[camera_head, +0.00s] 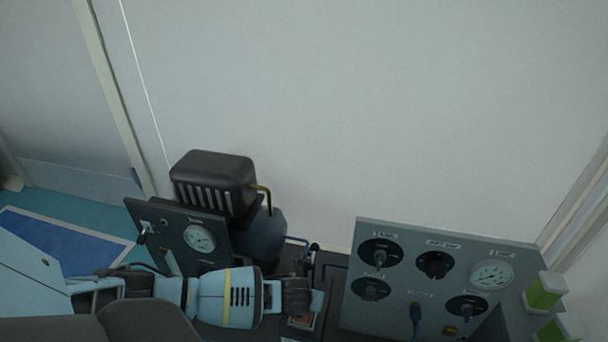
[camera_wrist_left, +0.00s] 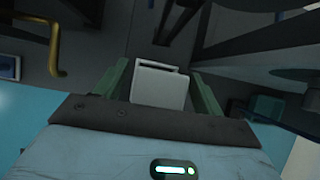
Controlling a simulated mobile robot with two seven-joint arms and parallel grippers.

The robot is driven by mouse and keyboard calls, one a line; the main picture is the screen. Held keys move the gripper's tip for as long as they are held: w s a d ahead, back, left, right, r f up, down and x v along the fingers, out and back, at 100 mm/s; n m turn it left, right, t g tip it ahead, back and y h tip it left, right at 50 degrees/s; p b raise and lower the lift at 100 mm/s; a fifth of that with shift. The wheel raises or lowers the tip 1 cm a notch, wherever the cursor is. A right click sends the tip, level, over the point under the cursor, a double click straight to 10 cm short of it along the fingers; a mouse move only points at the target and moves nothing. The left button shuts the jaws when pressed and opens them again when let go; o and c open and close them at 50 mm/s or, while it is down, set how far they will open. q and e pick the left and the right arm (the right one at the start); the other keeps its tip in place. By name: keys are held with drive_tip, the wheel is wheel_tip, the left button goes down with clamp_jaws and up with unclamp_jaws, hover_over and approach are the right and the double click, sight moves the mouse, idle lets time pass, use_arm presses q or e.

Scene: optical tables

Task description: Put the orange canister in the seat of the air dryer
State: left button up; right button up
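My left gripper (camera_head: 317,301) reaches in from the left, low over the dark bench, just left of a grey gauge panel. In the left wrist view its two green fingers (camera_wrist_left: 160,80) stand apart with a pale grey block between them (camera_wrist_left: 160,88). I cannot tell whether they grip this block or it lies beyond them. No orange canister shows clearly; a small orange-brown patch (camera_head: 302,321) lies just below the gripper. I cannot tell which part is the air dryer or its seat. My right gripper is not in view.
A black-topped compressor (camera_head: 213,180) with a gauge plate (camera_head: 200,238) stands behind my left arm. The grey panel (camera_head: 425,262) with knobs and a gauge stands to the right. Green-and-white boxes (camera_head: 545,290) are at the right edge. A pale wall (camera_head: 380,110) closes the back.

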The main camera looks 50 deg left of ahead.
use_arm(q)
drive_tip(key=p+v, duration=0.6)
drive_tip(key=v, duration=0.6)
drive_tip(key=shift+p, duration=0.3)
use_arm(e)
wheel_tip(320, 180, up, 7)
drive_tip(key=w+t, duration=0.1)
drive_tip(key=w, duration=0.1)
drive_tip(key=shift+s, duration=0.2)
